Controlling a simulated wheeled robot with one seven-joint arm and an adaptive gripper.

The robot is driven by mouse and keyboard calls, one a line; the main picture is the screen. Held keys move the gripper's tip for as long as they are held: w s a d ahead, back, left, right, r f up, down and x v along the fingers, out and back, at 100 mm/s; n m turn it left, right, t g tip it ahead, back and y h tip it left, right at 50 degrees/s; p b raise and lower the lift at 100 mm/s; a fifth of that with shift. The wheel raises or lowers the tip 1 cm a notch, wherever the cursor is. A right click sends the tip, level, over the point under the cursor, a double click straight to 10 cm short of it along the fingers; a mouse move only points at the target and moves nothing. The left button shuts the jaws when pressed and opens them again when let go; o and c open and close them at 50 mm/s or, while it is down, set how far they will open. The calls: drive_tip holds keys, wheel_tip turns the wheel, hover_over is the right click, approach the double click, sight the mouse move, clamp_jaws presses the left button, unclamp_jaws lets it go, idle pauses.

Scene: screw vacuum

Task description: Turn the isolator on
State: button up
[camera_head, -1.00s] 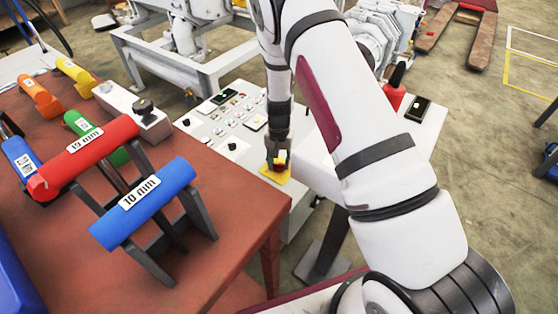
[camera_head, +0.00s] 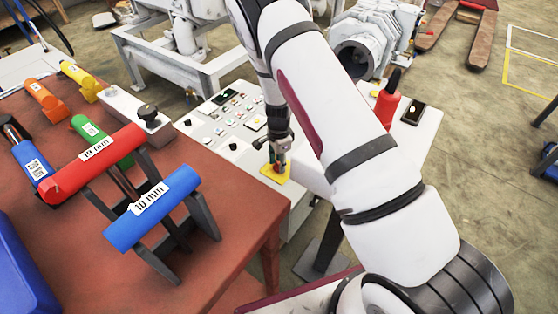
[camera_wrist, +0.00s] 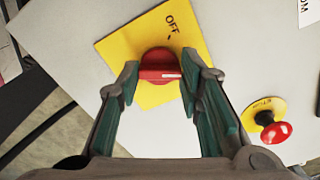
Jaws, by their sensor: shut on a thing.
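The isolator is a red rotary knob (camera_wrist: 158,64) on a yellow plate (camera_wrist: 118,45) marked OFF. In the wrist view its handle lies across the picture, with a white mark at its right end. My gripper (camera_wrist: 160,70) has one finger at each end of the handle and is shut on it. In the head view my gripper (camera_head: 279,160) points down at the yellow plate (camera_head: 276,176) at the panel's near edge; the knob is mostly hidden there. The panel (camera_head: 215,130) is light grey with several small buttons.
A red emergency button (camera_wrist: 276,132) on a yellow disc is right of my gripper in the wrist view. The brown table (camera_head: 220,240) with the red (camera_head: 90,165) and blue (camera_head: 150,208) handled tools stands left of the panel. A red object (camera_head: 387,108) stands behind my arm.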

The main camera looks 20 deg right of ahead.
drive_tip(key=shift+m, duration=1.6)
drive_tip(key=o, duration=1.2)
drive_tip(key=shift+c, duration=0.2)
wheel_tip(320, 180, up, 12)
drive_tip(key=shift+r, duration=0.1)
